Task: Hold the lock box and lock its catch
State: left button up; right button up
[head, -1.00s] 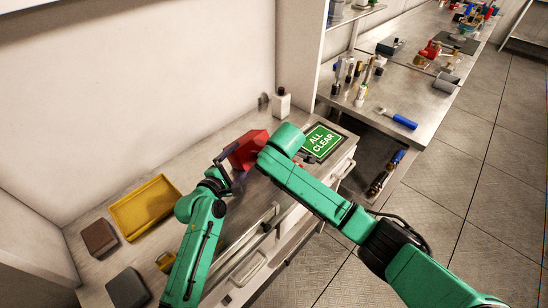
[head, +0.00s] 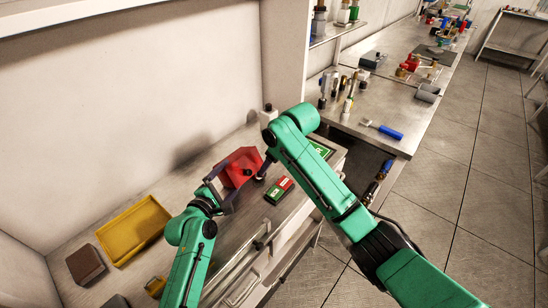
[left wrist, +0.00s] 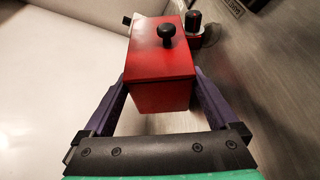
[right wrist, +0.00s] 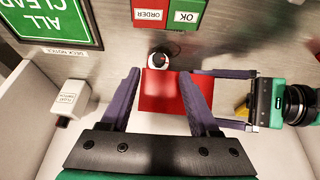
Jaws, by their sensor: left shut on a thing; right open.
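The red lock box (head: 240,165) is at the back of the worktop, clasped by my left gripper (head: 222,186). In the left wrist view the box (left wrist: 162,62) sits between the purple fingers, with a black knob (left wrist: 166,31) on its face. In the right wrist view the red box (right wrist: 175,94) lies between and beyond the spread fingers of my right gripper (right wrist: 159,76), which is open and empty. I cannot tell whether the catch is locked.
A red and green ORDER/OK sign (head: 279,190) lies right of the box. A round black-topped item (right wrist: 158,60) stands close by. A yellow tray (head: 133,230) is at left.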

pick_arm(q)
jog(key=shift+a+f, duration=0.1)
jog(key=o, duration=1.5)
jog(key=shift+c, duration=0.2)
pick_arm(e)
jog(key=v, duration=0.5)
jog(key=shift+r, duration=0.15)
